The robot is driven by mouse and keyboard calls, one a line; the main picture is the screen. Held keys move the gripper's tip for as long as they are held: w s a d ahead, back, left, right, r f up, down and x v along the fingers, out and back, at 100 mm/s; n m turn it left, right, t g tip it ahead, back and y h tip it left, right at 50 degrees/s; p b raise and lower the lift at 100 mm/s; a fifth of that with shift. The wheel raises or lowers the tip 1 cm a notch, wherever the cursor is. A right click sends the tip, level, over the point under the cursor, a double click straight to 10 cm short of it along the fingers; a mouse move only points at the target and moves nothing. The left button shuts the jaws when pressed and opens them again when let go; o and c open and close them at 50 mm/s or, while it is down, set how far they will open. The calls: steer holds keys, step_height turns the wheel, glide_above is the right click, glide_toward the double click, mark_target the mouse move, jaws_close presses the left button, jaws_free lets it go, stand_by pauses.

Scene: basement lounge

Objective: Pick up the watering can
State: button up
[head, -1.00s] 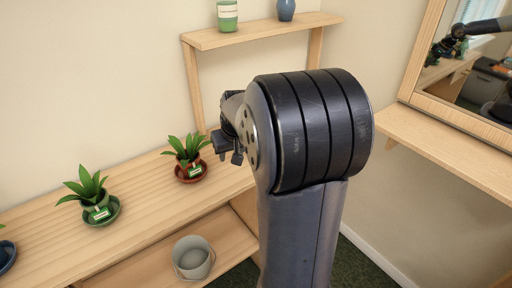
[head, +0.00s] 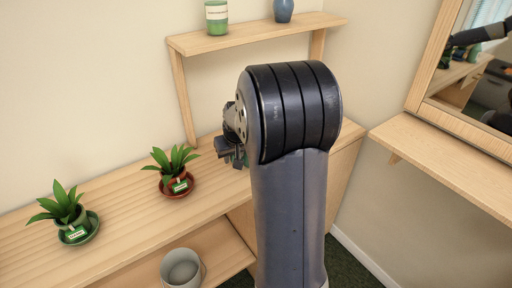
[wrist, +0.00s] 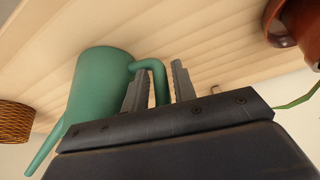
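The teal green watering can (wrist: 98,88) stands on the wooden surface at the left of the wrist view, its spout pointing down-left. Its handle (wrist: 158,75) curves out toward my gripper (wrist: 160,84). The two grey fingers are apart, and the handle shows in the gap between them; I cannot tell whether it touches either finger. In the head view my gripper (head: 228,152) is over the wooden counter, partly hidden by my arm. Only a small bit of green shows beside it there, and the can is mostly hidden.
A potted plant in a red pot (head: 177,187) stands left of my gripper on the counter (head: 120,215). A green-potted plant (head: 72,229) is farther left. A grey bucket (head: 181,268) is on the lower shelf. A raised shelf (head: 250,36) stands behind. A wicker basket (wrist: 15,120) is beyond the can.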

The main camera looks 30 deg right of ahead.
jaws_close()
steer(key=shift+r, duration=0.1)
stand_by(0.4)
step_height(320, 180, up, 10)
steer(key=shift+f+p, duration=0.1)
steer(key=shift+p, duration=0.45)
steer(key=shift+c, duration=1.2)
jaws_free()
jaws_close()
